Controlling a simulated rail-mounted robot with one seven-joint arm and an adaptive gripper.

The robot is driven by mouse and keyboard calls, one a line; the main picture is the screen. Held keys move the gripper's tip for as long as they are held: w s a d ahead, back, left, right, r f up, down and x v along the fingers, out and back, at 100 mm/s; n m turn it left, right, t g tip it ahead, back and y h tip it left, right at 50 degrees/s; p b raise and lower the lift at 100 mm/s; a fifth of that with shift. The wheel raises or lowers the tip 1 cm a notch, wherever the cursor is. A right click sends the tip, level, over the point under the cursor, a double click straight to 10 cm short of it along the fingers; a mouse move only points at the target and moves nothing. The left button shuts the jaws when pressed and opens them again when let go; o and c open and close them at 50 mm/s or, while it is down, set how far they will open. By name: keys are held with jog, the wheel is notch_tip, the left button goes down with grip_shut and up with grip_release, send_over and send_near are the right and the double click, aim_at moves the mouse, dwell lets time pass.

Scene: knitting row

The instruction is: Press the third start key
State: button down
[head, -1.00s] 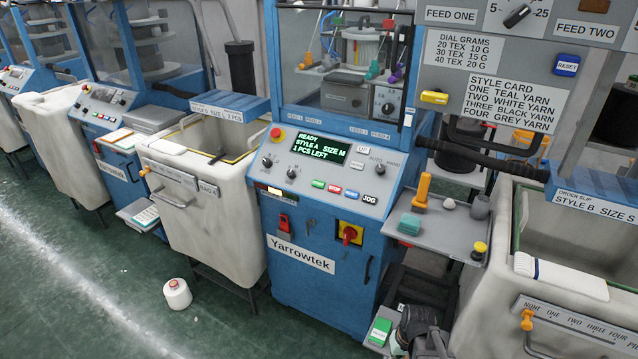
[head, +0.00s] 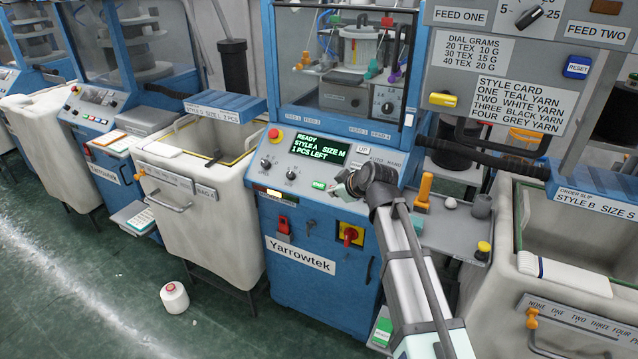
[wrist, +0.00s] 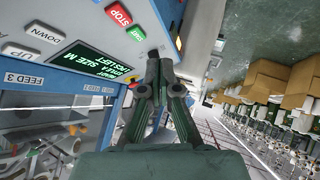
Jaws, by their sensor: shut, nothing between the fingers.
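The nearest blue knitting machine (head: 310,262) stands in the middle of the head view. Its sloping panel has a lit display (head: 320,148) reading READY, STYLE A, SIZE M, 1 PCS LEFT. Its green start key (head: 319,185) sits below the display, and in the wrist view the green key (wrist: 139,31) is beside the red STOP key (wrist: 118,14). My gripper (head: 343,186) is shut and empty, over the panel just right of the green key. In the wrist view my fingertips (wrist: 153,64) point toward the panel edge; whether they touch it I cannot tell. My arm hides the keys farther right.
A red-yellow rotary switch (head: 350,235) and a red emergency button (head: 274,133) are on this machine. A grey shelf (head: 440,232) with an orange-handled tool (head: 424,190) is to the right. Cream bins (head: 200,215) flank the machine.

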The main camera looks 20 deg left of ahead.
jog(key=shift+w+a+r+n+t+y, duration=0.15)
jog(key=shift+w+a+r+n, duration=0.3)
jog(key=shift+n, duration=0.3)
jog(key=shift+w+a+r+n+t+y, duration=0.1)
jog(key=shift+w+a+r+n+y, duration=0.15)
jog(key=shift+r+n, duration=0.4)
jog(key=shift+w+a+r+n+t+y, duration=0.1)
jog(key=shift+w+a+r+n, duration=0.25)
jog(key=shift+n, duration=0.45)
jog(key=shift+d, duration=0.1)
jog(key=p, duration=0.4)
send_near(315, 184)
jog(key=x, duration=0.5)
jog(key=shift+a+r, duration=0.1)
jog(key=shift+a, duration=0.3)
jog(key=shift+w+f, duration=0.3)
jog(key=shift+f, duration=0.15)
